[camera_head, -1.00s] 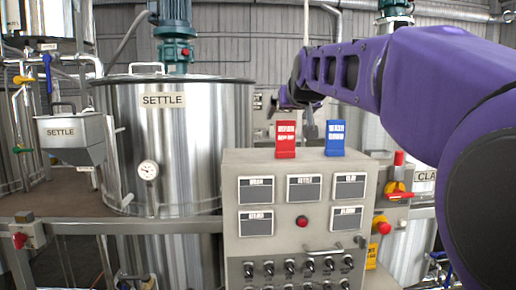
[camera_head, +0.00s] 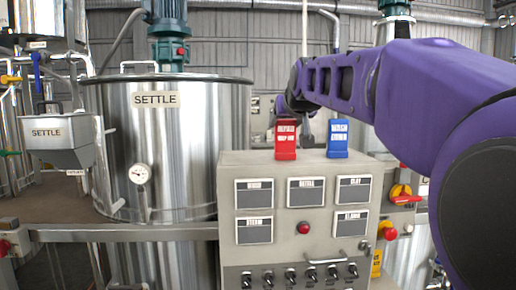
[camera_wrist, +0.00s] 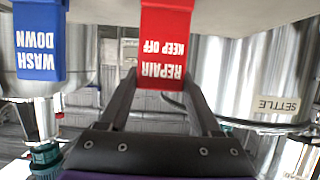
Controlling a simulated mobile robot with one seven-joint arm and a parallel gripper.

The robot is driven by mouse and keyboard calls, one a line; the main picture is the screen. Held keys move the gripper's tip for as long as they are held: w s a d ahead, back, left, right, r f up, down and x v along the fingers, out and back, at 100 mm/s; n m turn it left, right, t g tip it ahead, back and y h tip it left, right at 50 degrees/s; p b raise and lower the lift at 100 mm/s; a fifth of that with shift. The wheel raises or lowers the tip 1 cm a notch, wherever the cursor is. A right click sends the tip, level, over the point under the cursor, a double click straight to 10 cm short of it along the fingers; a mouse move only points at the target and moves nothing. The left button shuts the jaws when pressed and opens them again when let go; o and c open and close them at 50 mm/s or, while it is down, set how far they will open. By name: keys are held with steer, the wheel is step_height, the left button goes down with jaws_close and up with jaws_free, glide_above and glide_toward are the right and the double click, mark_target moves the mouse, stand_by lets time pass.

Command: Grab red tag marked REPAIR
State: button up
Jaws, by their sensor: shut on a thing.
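The red tag marked REPAIR KEEP OFF (camera_head: 285,140) stands at the top edge of the grey control panel in the head view. In the wrist view the red tag (camera_wrist: 165,45) appears upside down at top centre. My gripper (camera_wrist: 161,80) is shut on it there, with one dark finger at each side of its lower part in the picture. In the head view my purple arm reaches in from the right to behind the tags, and the fingers are mostly hidden. The tag still appears to be at the panel's top edge.
A blue WASH DOWN tag (camera_head: 337,138) stands just right of the red one. The control panel (camera_head: 228,200) carries labelled plates, a red button and several switches. A steel SETTLE tank (camera_head: 185,150) stands at left. A red-and-yellow switch (camera_head: 401,195) is at right.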

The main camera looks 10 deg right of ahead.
jaws_close()
steer(key=shift+r, duration=0.15)
